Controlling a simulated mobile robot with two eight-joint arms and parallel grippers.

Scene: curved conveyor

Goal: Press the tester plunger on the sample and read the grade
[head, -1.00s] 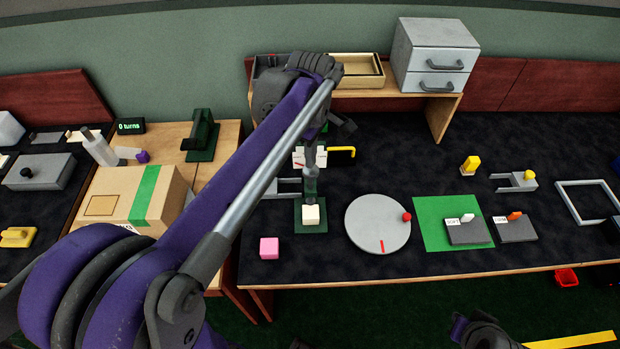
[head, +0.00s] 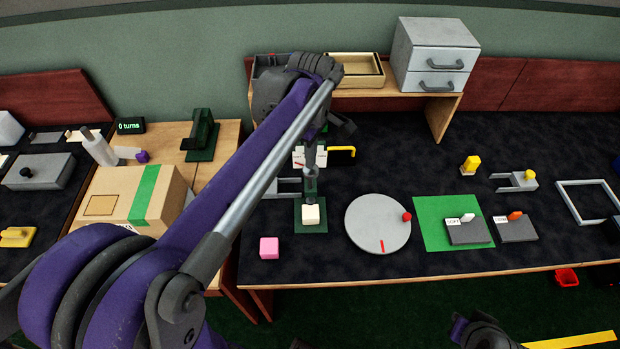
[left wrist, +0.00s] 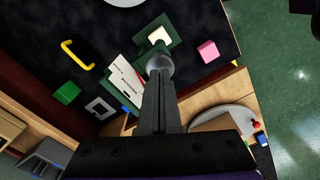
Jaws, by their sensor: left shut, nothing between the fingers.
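The tester is a dark green stand (head: 300,222) left of the turntable, with a cream sample block (head: 311,214) on its base. The stand (left wrist: 174,44) and sample (left wrist: 160,36) also show in the left wrist view. A grey rounded plunger knob (left wrist: 159,62) is at my left gripper's tips. My left gripper (left wrist: 160,72) is shut and empty, over the knob; I cannot tell whether they touch. A white card (head: 300,157) with a red mark is behind the tester; its lettering (left wrist: 123,80) is too small to read.
A pink block (head: 269,248) lies left of the tester. A grey turntable (head: 372,222) with a red knob is on its right. A green mat (head: 430,234) lies further right. A yellow handle (head: 342,152) and a wooden shelf (head: 400,94) are behind.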

